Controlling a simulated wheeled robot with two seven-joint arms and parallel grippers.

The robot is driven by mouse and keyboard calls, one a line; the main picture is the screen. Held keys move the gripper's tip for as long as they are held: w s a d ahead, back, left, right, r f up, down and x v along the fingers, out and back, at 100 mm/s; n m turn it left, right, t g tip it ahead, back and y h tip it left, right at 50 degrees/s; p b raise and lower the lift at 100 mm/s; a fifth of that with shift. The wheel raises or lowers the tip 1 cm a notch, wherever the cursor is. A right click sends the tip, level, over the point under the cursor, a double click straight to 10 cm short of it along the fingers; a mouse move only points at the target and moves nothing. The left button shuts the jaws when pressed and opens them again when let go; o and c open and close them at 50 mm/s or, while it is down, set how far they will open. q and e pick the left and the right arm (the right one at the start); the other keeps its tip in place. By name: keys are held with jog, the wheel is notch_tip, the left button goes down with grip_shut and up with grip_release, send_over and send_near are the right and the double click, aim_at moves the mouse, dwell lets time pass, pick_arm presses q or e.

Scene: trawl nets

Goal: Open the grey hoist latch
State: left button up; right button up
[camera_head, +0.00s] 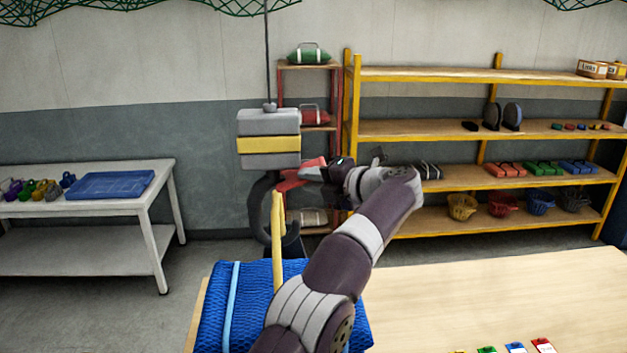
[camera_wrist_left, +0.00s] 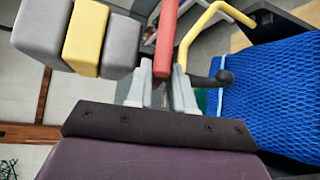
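The hoist block (camera_head: 268,143), grey with a yellow band, hangs on a cable. Its dark hook (camera_head: 257,212) hangs below it. The hoist's latch (camera_head: 303,172) is a red lever beside the hook's top. My left gripper (camera_head: 322,172) is at this lever, coming from the right. In the left wrist view the red latch (camera_wrist_left: 166,35) runs between my fingers (camera_wrist_left: 163,88), which look closed against its sides. The hoist block (camera_wrist_left: 85,42) is to the left there. A yellow loop (camera_head: 278,228) stands up from a blue net bundle (camera_head: 217,310), overlapping the hook. My right gripper is not in view.
A wooden table (camera_head: 490,300) carries the net bundle and several coloured tags at its front. A white side table (camera_head: 90,206) with a blue folded item stands left. Yellow-framed shelves (camera_head: 435,128) stand behind on the right. My left arm hides part of the bundle.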

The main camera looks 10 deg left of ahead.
pick_arm(q)
jog(key=shift+d, duration=0.1)
jog(key=v, duration=1.2)
jog(key=shift+s+p, duration=0.15)
jog(key=shift+p, duration=0.15)
jog(key=shift+d+r, duration=0.1)
jog(key=shift+d, duration=0.05)
